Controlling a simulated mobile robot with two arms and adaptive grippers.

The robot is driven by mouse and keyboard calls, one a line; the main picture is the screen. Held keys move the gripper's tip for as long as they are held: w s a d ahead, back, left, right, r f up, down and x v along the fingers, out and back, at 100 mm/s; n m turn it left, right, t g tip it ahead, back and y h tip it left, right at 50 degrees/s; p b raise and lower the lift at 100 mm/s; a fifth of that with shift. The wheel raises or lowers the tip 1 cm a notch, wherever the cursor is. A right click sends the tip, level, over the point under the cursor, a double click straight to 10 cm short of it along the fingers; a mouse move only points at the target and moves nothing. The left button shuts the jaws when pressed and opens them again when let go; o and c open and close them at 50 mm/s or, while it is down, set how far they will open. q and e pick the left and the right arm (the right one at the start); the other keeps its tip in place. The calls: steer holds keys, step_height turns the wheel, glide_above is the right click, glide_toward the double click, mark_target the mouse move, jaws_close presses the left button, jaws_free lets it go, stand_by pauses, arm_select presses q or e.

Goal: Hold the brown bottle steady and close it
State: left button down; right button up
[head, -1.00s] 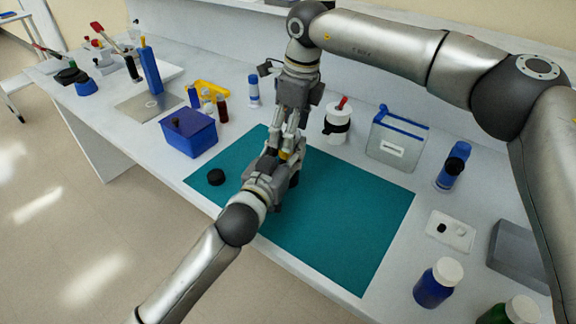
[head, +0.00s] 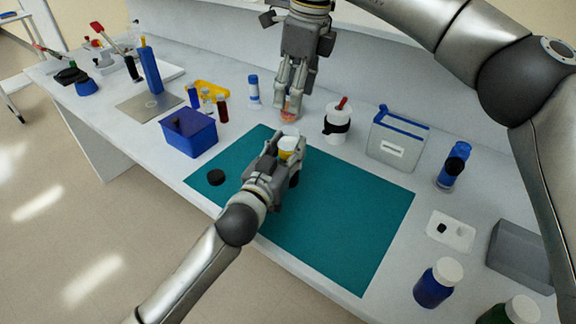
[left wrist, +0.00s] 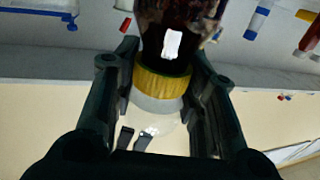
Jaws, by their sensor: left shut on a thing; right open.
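My left gripper (head: 277,158) is shut around the bottle over the teal mat. I cannot tell if that is a cap. My right gripper (head: 290,105) is open, pointing down, behind and above the bottle, apart from it. A black round cap (head: 216,177) lies on the mat's left part.
The teal mat (head: 340,220) is clear on its right. A blue bin (head: 188,134) stands left, a white jar with a black band (head: 337,122) and a blue-trimmed box (head: 396,140) behind right. A pinkish object (head: 289,116) shows by my right fingertips. Blue bottle (head: 438,282) is front right.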

mark_target(289, 133)
steer(key=shift+s+d+r, duration=0.1)
steer(key=shift+d+r, duration=0.2)
steer(key=shift+r, duration=0.45)
steer(key=shift+f, duration=0.1)
steer(key=f, duration=0.4)
steer(key=a+f, duration=0.1)
steer(key=f, duration=0.6)
steer(key=shift+w+a+f, duration=0.35)
steer(key=c, duration=0.9)
steer(key=o, duration=1.1)
steer(key=shift+o, duration=0.2)
